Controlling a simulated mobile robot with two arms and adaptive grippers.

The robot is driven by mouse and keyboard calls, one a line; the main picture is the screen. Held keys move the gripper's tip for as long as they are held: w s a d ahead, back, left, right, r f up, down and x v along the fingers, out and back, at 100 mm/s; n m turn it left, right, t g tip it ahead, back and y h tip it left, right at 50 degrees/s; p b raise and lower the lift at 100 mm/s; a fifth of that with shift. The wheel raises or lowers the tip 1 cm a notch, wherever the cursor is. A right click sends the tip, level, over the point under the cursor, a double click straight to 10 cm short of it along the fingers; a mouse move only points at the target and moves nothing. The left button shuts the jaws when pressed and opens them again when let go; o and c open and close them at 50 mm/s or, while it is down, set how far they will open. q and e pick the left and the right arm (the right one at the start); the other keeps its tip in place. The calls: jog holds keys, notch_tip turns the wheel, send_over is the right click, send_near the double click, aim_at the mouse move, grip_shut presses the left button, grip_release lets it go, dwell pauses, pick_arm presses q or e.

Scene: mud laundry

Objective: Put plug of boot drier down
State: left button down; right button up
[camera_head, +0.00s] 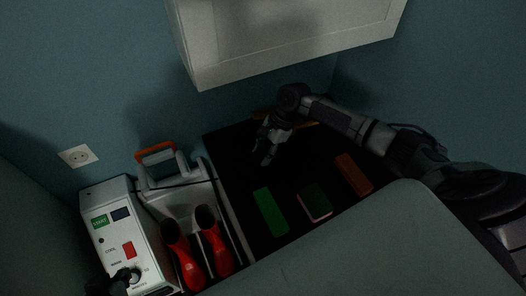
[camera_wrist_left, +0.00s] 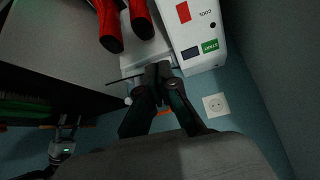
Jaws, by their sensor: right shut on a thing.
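The boot drier is a white unit (camera_head: 178,205) with a white control box (camera_head: 122,228) on its left, marked START, COOL and WARM. Two red boots (camera_head: 183,258) stand on it. My right gripper (camera_head: 267,158) is over the dark shelf, right of the drier, and shut on the plug, which is too dark and small to make out. It also shows in the left wrist view (camera_wrist_left: 62,150). My left gripper (camera_head: 118,280) is by the box's knob in the head view; in the left wrist view its fingertips (camera_wrist_left: 159,70) meet, with nothing visible between them.
A wall socket (camera_head: 78,156) is above the control box. On the dark shelf (camera_head: 228,150) lie a green brush-like block (camera_head: 270,211), a dark green block with a pink edge (camera_head: 315,202) and an orange-brown block (camera_head: 354,175). A white cabinet (camera_head: 285,45) hangs above.

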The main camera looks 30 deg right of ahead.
aim_at(263, 151)
jog(key=shift+f, duration=0.4)
jog(key=o, duration=1.3)
jog(key=shift+c, duration=0.2)
pick_arm(q)
jog(key=shift+s+a+f+g, duration=0.25)
jog(key=shift+s+g, duration=0.1)
jog(key=shift+s, duration=0.2)
jog(key=shift+s+a+f+g, duration=0.2)
jog(key=shift+s+g, duration=0.15)
jog(key=shift+s, duration=0.2)
pick_arm(e)
jog(key=shift+r, duration=0.5)
jog(key=p+v, duration=0.1)
jog(key=v, duration=0.4)
jog(key=shift+p, duration=0.4)
pick_arm(q)
jog(key=s+g, duration=0.1)
jog(key=s, duration=0.1)
jog(key=s+a+g+y, duration=0.1)
jog(key=s, duration=0.1)
jog(key=shift+s+a+r+p, duration=0.1)
jog(key=shift+s+r+p, duration=0.05)
jog(key=shift+p, duration=0.2)
pick_arm(e)
jog(key=v, duration=0.2)
jog(key=shift+d+r, duration=0.1)
jog(key=shift+r, duration=0.15)
